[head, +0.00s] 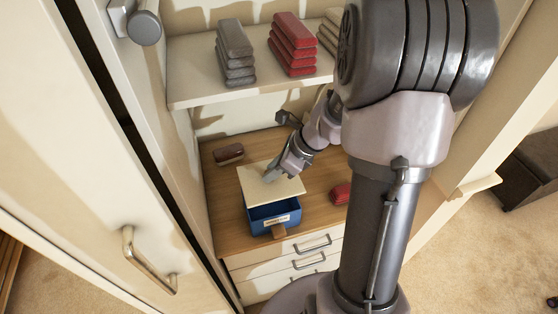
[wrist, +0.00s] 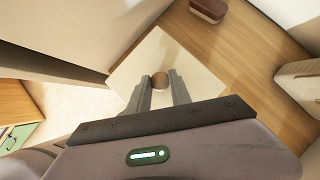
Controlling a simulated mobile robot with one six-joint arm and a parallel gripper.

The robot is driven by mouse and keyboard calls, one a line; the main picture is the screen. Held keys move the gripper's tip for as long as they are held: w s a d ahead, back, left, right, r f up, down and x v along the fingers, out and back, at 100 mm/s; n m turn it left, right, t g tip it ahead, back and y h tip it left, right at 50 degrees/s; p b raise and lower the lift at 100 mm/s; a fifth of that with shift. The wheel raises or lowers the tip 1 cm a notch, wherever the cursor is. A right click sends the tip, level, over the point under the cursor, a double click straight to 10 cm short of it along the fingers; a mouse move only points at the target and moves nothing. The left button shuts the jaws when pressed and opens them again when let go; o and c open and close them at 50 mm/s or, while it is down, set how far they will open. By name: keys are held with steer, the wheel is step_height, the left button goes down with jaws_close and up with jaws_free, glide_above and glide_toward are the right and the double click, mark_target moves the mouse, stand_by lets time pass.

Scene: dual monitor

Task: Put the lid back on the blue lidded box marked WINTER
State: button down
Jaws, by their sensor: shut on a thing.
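The blue box (head: 262,226) stands on the wooden surface of the cabinet. A pale label (head: 278,221) is on its front, its writing too small to read. The flat cream lid (head: 258,191) is over the box and towards the back, leaving part of the blue front in sight. I cannot tell whether lid and box touch. My gripper (head: 269,177) is shut on the lid's round brown knob. The wrist view shows the knob (wrist: 160,81) between my fingers (wrist: 159,77), with the lid (wrist: 190,57) beneath. The box is hidden there.
A dark red-brown item (head: 229,153) lies behind the box to the left, and a red one (head: 341,193) to the right. A shelf (head: 195,91) above holds grey (head: 235,52) and red (head: 292,44) stacks. A cabinet door (head: 120,200) stands close on the left.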

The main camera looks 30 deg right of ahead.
mark_target(278, 184)
steer(key=shift+s+a+f+b, duration=0.25)
steer(key=shift+f+b, duration=0.15)
steer(key=shift+f, duration=0.1)
step_height(278, 184, down, 6)
steer(key=b, duration=0.5)
steer(key=shift+w+f+b, duration=0.15)
steer(key=shift+b, duration=0.15)
steer(key=shift+d, duration=0.1)
steer(key=c, duration=1.1)
jaws_free()
steer(key=shift+o, duration=0.4)
steer(key=o, duration=0.4)
